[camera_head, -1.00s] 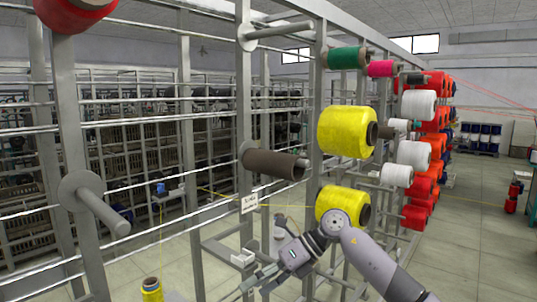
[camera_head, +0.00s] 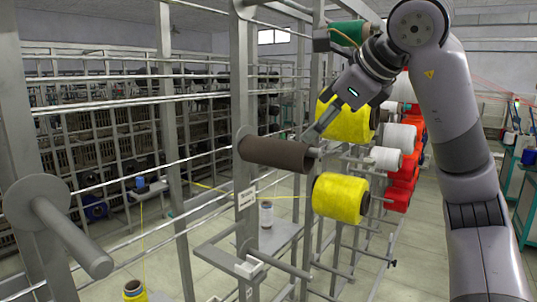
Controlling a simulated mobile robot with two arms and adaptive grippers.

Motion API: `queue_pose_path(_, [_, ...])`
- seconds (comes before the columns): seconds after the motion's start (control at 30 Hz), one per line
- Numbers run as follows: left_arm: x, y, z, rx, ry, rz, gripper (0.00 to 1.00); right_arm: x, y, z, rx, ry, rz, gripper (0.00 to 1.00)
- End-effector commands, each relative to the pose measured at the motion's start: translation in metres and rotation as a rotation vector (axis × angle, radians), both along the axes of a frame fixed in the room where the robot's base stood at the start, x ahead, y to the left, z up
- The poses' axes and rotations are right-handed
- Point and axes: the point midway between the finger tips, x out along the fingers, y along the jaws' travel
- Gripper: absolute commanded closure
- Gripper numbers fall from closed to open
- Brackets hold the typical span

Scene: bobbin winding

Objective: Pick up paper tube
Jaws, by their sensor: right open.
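The brown paper tube (camera_head: 272,153) sits on a horizontal peg of the grey creel frame, its open end facing right. My right gripper (camera_head: 316,133) comes down from the upper right with its fingers beside the upper outer end of the tube. It is open and holds nothing. I cannot tell whether a finger touches the tube. My left gripper is not in view.
A full yellow bobbin (camera_head: 340,197) sits below right of the tube; another yellow bobbin (camera_head: 350,122) is partly behind my gripper. An empty peg (camera_head: 72,236) sticks out at lower left. Frame posts and rails stand close around.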

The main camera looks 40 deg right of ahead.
Motion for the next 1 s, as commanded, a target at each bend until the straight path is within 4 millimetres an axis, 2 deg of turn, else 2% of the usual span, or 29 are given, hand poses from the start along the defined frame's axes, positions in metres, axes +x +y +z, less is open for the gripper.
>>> queue_pose_path(0.03, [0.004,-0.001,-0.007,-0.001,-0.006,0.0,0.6,0.006,0.0,-0.01,0.001,0.005,0.002,0.2])
queue_pose_path(0.13, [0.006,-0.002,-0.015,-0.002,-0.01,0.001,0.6,0.02,-0.002,-0.022,0.003,0.006,0.004,0.2])
queue_pose_path(0.33, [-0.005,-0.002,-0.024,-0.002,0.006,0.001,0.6,0.052,-0.008,-0.046,0.005,0.008,0.003,0.2])
queue_pose_path(0.5, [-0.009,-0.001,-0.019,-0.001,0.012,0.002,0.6,0.076,-0.014,-0.062,0.003,0.005,0.001,0.2])
queue_pose_path(0.77, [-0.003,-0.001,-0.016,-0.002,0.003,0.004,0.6,0.091,-0.017,-0.075,0.003,0.003,0.001,0.2])
queue_pose_path(1.0, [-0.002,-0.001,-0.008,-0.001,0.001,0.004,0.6,0.115,-0.02,-0.1,0.003,0.005,0.001,0.2])
